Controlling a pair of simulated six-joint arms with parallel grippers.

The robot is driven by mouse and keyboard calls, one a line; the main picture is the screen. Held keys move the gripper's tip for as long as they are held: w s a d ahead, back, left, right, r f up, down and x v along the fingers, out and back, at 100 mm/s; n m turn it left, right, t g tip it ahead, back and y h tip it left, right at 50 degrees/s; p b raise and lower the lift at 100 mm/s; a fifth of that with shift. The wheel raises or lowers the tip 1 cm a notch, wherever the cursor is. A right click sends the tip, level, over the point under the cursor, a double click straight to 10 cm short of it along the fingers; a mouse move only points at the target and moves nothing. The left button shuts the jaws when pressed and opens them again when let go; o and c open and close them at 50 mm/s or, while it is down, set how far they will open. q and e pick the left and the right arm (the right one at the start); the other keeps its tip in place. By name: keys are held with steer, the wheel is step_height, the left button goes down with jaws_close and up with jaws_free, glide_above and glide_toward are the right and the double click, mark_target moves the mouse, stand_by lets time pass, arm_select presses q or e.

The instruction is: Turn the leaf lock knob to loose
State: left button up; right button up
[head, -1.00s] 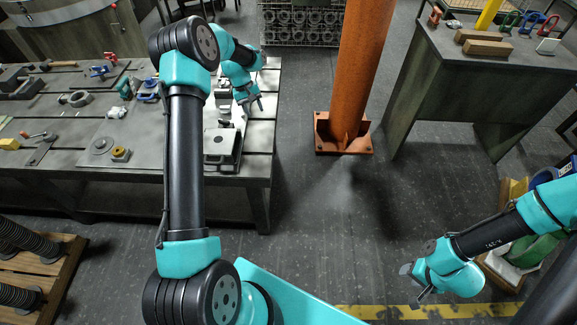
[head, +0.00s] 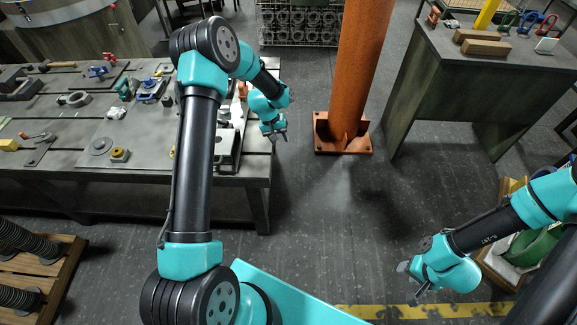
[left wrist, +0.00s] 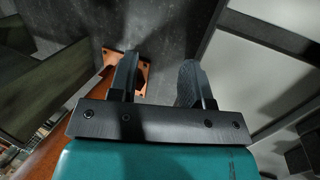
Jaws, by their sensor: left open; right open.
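I cannot pick out the leaf lock knob for certain in any view. A grey block-like fixture (head: 224,150) stands on the workbench's right end, partly hidden behind my left arm. My left gripper (head: 277,137) is open and empty, off the bench's right edge over the floor. Its two spread fingers also show in the left wrist view (left wrist: 158,78), with nothing between them but floor and part of the orange post's base. My right gripper (head: 409,284) is open and empty over the floor at the lower right.
The steel workbench (head: 60,165) carries tools, clamps, a grey disc (head: 98,146) and a small yellow-topped part (head: 120,155). An orange post (head: 358,70) on a bolted base rises right of my left gripper. A second bench (head: 440,75) stands at the right.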

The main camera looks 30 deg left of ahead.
arm_select(q)
steer(key=s+d+f+m, duration=0.1)
steer(key=s+d+f, duration=0.4)
steer(key=s+d, duration=0.2)
steer(key=shift+s+d+m, duration=0.2)
steer(key=shift+d+m, duration=0.1)
steer(key=shift+d, duration=0.05)
